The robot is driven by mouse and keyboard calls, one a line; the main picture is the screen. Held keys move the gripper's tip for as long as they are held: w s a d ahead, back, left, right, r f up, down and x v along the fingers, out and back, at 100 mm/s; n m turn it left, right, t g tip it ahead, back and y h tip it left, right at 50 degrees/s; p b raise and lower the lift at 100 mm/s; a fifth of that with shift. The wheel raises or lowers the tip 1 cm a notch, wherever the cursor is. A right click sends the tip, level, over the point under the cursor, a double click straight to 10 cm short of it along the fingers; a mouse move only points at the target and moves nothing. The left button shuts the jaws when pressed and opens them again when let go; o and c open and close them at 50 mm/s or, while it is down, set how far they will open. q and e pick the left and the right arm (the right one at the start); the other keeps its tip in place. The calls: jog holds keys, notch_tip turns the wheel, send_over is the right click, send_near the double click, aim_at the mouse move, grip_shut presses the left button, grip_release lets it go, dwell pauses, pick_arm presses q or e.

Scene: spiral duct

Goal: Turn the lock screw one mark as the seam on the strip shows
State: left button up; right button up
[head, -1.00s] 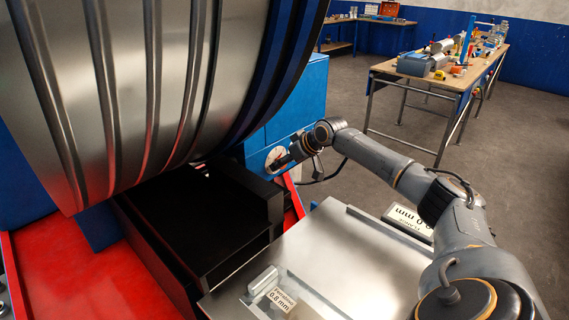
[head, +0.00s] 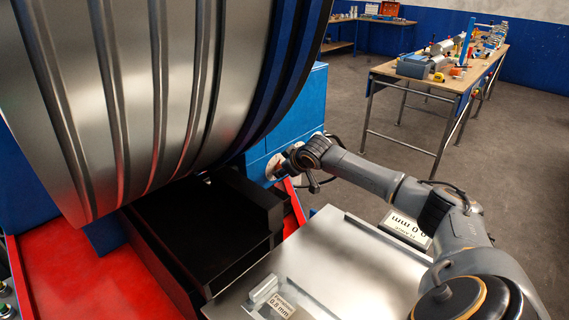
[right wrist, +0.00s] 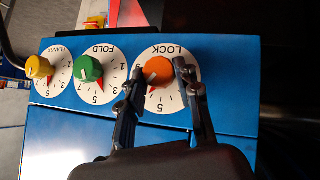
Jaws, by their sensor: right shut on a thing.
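The lock screw is an orange knob (right wrist: 158,70) on a white dial marked LOCK, upside down in the right wrist view. A red pointer shows at its lower left. My right gripper (right wrist: 157,78) is shut on the knob, one finger on each side; the fingers cover some dial marks. In the head view my right gripper (head: 280,167) is at the blue housing (head: 256,155), hiding most of the dial. The large ribbed metal duct (head: 150,90) fills the upper left, with raised spiral seams. My left gripper is out of view.
A green FOLD knob (right wrist: 88,69) and a yellow FLANGE knob (right wrist: 38,67) sit beside the lock dial. A metal-topped table (head: 330,255) with labels is in front. A workbench (head: 440,75) with tools stands farther back on open floor.

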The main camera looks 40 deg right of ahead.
jog(key=shift+a+n+h, duration=0.15)
jog(key=shift+n+h, duration=0.15)
jog(key=shift+h, duration=0.3)
jog(key=o, duration=1.1)
jog(key=shift+f, duration=0.1)
jog(key=shift+o, duration=0.2)
jog(key=v, duration=1.2)
jog(key=shift+f, duration=0.15)
